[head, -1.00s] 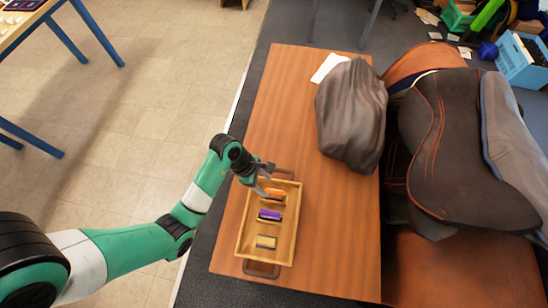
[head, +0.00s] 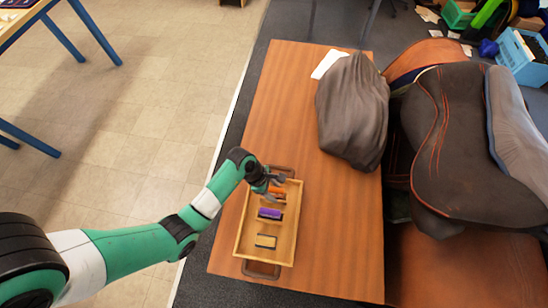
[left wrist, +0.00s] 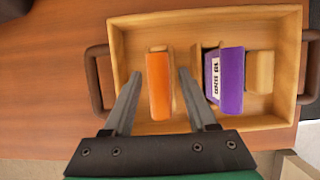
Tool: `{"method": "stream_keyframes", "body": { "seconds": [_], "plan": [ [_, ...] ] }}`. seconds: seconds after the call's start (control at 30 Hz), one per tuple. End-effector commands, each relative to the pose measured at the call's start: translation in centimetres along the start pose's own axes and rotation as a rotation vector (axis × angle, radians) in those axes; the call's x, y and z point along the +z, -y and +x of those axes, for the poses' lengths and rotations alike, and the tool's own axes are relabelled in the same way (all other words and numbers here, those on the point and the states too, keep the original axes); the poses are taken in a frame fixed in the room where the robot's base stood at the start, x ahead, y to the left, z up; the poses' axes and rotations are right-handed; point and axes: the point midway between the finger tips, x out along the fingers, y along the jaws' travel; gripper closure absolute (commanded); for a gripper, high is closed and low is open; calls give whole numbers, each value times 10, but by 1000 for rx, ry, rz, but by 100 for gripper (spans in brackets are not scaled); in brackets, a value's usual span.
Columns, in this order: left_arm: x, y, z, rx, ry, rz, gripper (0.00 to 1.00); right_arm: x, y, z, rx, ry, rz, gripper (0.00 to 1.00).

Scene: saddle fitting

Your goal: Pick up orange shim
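The orange shim (left wrist: 159,86) stands in a slot of the wooden tray (left wrist: 125,32), at the tray's far end in the head view. My left gripper (left wrist: 158,78) is open, with one finger on each side of the orange shim and a gap on both sides in the left wrist view. In the head view the left gripper (head: 278,184) hangs over the far end of the tray and partly hides the orange shim (head: 276,194). My right gripper is not in view.
A grey draped bundle (head: 352,110) and a dark saddle (head: 470,140) lie to the right. The table's (head: 335,235) middle is clear.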

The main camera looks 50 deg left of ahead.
Motion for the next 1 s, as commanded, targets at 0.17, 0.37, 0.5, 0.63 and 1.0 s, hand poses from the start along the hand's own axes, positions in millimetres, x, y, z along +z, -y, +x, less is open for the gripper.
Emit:
{"method": "stream_keyframes", "body": {
  "seconds": [0.17,0.37,0.5,0.63,1.0],
  "plan": [
    [0,0,0,0,0,0,77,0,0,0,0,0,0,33],
    [0,0,0,0,0,0,100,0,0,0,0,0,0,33],
    [0,0,0,0,0,0,100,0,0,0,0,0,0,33],
    [0,0,-1,0,0,0,100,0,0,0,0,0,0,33],
    [26,-1,-61,3,2,2,100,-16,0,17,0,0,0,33]
  ]
}}
